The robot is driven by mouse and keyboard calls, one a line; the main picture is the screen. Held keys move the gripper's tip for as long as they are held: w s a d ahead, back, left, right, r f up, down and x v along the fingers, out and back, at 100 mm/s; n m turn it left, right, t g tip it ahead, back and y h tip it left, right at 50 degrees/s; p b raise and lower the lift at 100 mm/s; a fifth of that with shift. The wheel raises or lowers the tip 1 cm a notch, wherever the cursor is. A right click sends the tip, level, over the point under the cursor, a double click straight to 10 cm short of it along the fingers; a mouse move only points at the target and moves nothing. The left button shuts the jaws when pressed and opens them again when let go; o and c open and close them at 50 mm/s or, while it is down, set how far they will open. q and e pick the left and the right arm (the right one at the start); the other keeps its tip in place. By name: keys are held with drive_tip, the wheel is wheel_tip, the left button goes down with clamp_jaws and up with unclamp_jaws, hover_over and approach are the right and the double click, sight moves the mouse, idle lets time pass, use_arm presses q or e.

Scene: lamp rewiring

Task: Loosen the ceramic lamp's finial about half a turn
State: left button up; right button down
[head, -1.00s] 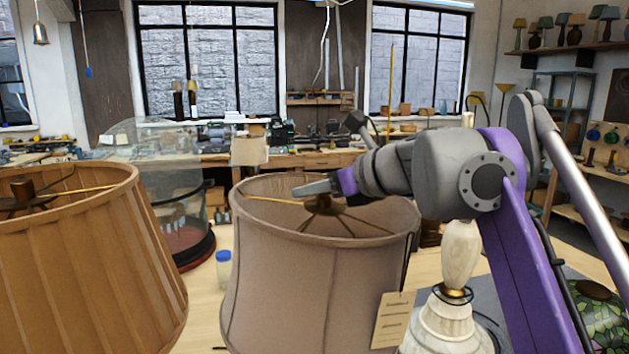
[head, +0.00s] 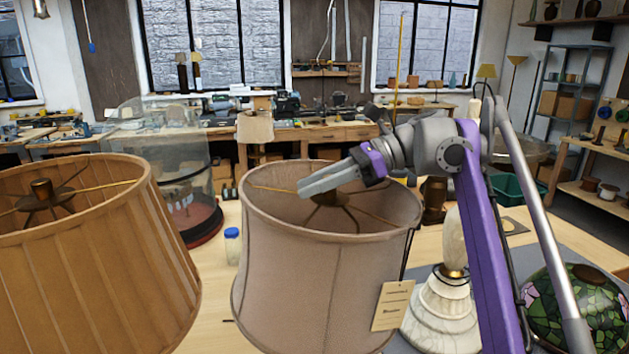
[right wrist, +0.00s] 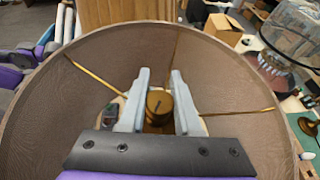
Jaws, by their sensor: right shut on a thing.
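A grey-beige fabric shade (head: 300,285) with a paper tag (head: 393,305) stands in the middle of the head view. Its lamp base is hidden, so I cannot see the ceramic. My right gripper (head: 300,188) reaches in over its open top from the right. In the right wrist view, the two grey fingers (right wrist: 159,76) stand either side of the round brass finial (right wrist: 158,102) at the centre of the shade's thin brass spokes (right wrist: 237,111). The fingers are shut on the finial. The lower part of the finial is hidden behind the gripper's black bar. My left gripper is not in view.
A tan pleated shade (head: 95,265) stands close on the left. A pale stone lamp base (head: 440,310) and a stained-glass shade (head: 570,305) are on the right, near my arm. A blue-capped jar (head: 232,246) and a glass dome (head: 165,150) stand behind.

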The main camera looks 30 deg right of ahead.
drive_tip(key=shift+s+a+n+g+y, duration=0.1)
drive_tip(key=shift+n+g+y, duration=0.05)
drive_tip(key=shift+n+g, duration=0.4)
drive_tip(key=shift+s+n+g+y, duration=0.1)
drive_tip(key=shift+n+g+y, duration=0.05)
drive_tip(key=shift+n+g, duration=0.35)
drive_tip(key=c, duration=0.6)
unclamp_jaws()
drive_tip(key=shift+s+r+g, duration=0.15)
drive_tip(key=shift+g, duration=0.1)
